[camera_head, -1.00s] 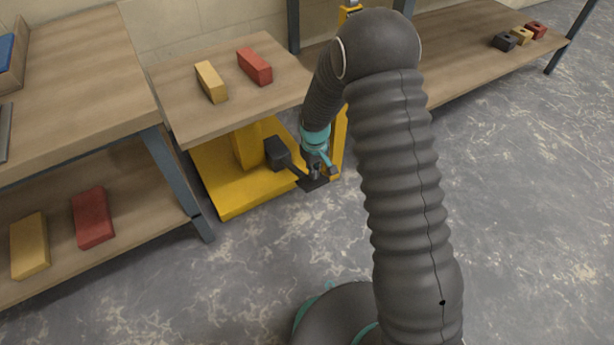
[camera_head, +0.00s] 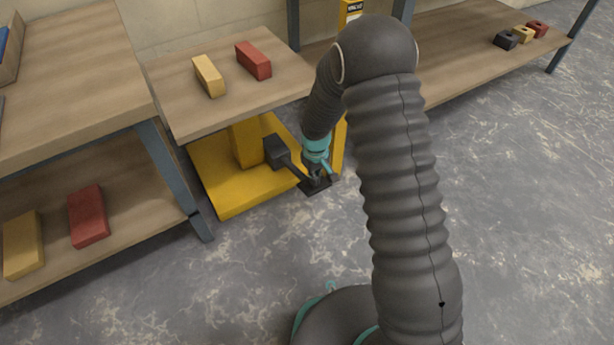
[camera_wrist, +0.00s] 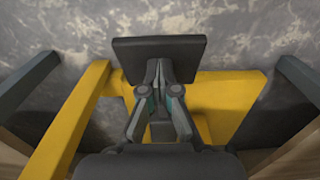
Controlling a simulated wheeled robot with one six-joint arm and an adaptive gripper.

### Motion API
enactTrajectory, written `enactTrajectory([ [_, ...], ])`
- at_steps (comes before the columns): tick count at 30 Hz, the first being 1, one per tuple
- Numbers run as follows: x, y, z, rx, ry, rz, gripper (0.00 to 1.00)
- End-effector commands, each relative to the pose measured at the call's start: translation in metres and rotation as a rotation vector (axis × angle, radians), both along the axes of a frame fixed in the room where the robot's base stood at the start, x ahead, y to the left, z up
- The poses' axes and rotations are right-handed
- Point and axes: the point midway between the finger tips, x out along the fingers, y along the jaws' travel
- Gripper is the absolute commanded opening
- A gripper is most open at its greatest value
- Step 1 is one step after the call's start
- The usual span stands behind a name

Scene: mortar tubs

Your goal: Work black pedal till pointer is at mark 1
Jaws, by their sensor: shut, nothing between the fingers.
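The black pedal (camera_head: 316,188) sticks out on a dark lever from the yellow base (camera_head: 228,205) of the lift stand. In the wrist view the pedal's flat square plate (camera_wrist: 160,53) lies just beyond my fingertips. My gripper (camera_head: 315,177) is shut and points down over the pedal; the wrist view shows its fingertips (camera_wrist: 159,68) together at the plate's near part. They look at or very close to its surface; I cannot tell firm contact. The yellow post (camera_head: 340,145) is partly behind my arm. The pointer and mark 1 cannot be made out.
The stand's wooden top (camera_head: 230,110) carries a yellow brick (camera_head: 209,76) and a red brick (camera_head: 253,61). A wooden bench (camera_head: 75,85) stands at left, another shelf (camera_head: 460,50) at back right. The floor at right is clear.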

Motion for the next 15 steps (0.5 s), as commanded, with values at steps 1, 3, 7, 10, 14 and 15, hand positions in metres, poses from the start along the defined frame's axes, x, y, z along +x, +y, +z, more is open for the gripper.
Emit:
enactTrajectory([
  [1,-0.001,0.0,-0.007,-0.001,0.001,0.0,0.0],
  [3,-0.001,-0.001,-0.011,-0.001,0.001,0.0,0.0],
  [7,-0.002,-0.001,-0.019,0.0,0.0,0.0,0.0],
  [10,-0.002,-0.001,-0.025,0.0,0.0,0.0,0.0],
  [14,-0.003,-0.002,-0.032,0.001,-0.001,0.0,0.0],
  [15,-0.003,-0.002,-0.035,0.001,-0.001,0.0,0.0],
])
